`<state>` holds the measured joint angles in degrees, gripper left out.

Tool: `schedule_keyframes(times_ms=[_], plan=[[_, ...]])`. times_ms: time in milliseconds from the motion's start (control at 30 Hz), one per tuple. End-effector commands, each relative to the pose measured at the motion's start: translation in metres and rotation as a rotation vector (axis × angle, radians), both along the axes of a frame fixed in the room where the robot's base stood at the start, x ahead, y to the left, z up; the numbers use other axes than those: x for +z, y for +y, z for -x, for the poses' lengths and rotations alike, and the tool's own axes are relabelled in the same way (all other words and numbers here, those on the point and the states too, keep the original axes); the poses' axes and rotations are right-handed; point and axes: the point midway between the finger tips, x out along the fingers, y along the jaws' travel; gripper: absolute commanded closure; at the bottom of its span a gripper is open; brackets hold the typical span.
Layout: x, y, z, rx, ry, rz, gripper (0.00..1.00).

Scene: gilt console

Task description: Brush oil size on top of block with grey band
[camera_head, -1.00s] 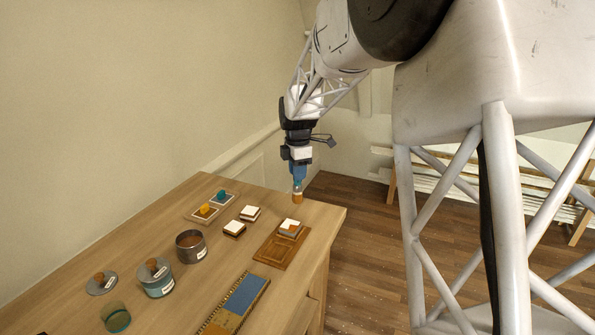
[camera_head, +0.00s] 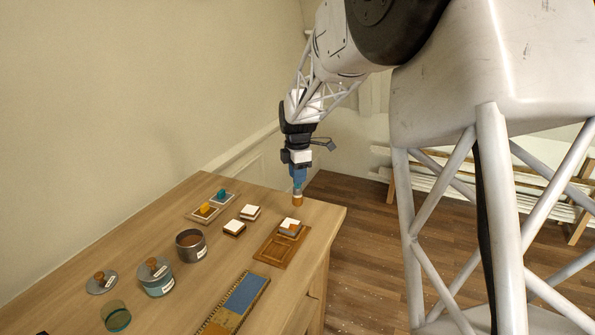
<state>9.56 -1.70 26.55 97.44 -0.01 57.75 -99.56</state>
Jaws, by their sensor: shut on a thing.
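My gripper (camera_head: 298,172) points down over the far right part of the table, its blue fingers shut on a small brush (camera_head: 297,199) with a tan-orange lower end. The brush is upright, just behind the block on the wooden board in the picture; I cannot tell whether it touches anything. That block (camera_head: 291,226) has a white top with an orange-brown patch and sits on the board (camera_head: 272,254). Two more white-topped blocks stand to its left, one farther back (camera_head: 250,211) and one nearer (camera_head: 234,227). The band colours are too small to tell.
On the wooden table (camera_head: 190,325) stand an open metal tin (camera_head: 190,246), a labelled glass jar (camera_head: 156,283), a lid with a knob (camera_head: 101,283) and a green glass (camera_head: 116,317).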

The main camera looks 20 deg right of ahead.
Motion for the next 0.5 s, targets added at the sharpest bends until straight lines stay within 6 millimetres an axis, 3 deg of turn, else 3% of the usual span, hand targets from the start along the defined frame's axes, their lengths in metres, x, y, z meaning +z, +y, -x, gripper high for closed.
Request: schedule_keyframes(times_ms=[500], plan=[[-0.031, 0.0, 0.0, 0.0, 0.0, 0.0, 1.0]])
